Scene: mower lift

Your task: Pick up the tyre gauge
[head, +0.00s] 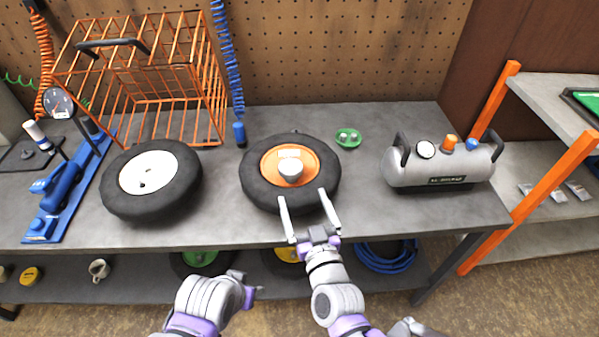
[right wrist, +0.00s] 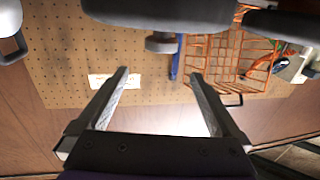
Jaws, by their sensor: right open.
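A round white-faced dial gauge (head: 58,102) with a dark rim stands at the far left of the bench, behind the blue pump (head: 62,188). I cannot tell whether it is the tyre gauge or part of the pump. My right gripper (head: 302,197) is open and empty, over the near edge of the wheel with the orange hub (head: 270,190), far right of the dial. In the right wrist view its two fingers (right wrist: 160,78) are apart with nothing gripped. My left gripper (head: 249,289) is low in front of the bench edge; its fingers are not clear.
A wheel with a white hub (head: 147,173) lies left of centre, an orange wire cage (head: 150,85) behind it. A small green dish (head: 348,138) and a grey air tank (head: 440,167) stand to the right. The bench (head: 225,205) is bare between the wheels.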

